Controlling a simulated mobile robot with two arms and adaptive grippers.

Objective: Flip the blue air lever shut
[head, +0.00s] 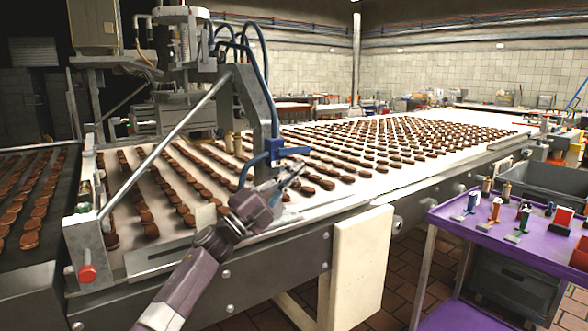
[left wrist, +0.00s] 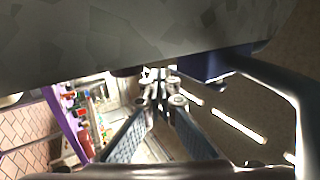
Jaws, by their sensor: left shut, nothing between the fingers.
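The blue air lever (head: 292,151) sticks out to the right from a blue valve (head: 271,149) on the grey machine post above the conveyor. A blue hose hangs below the valve. My left gripper (head: 299,170) reaches up from below, shut and empty, with its tips a little below the lever; I cannot tell whether they touch it. In the left wrist view the closed fingers (left wrist: 160,92) point away from the camera, and a dark blue part (left wrist: 203,72) shows just beyond and to the right of them. My right gripper is not in view.
The conveyor (head: 318,207) carries rows of brown biscuits under the machine frame. A slanting metal bar (head: 165,150) and a red button (head: 87,273) are at the left. A purple table (head: 470,238) with small coloured items stands at the right.

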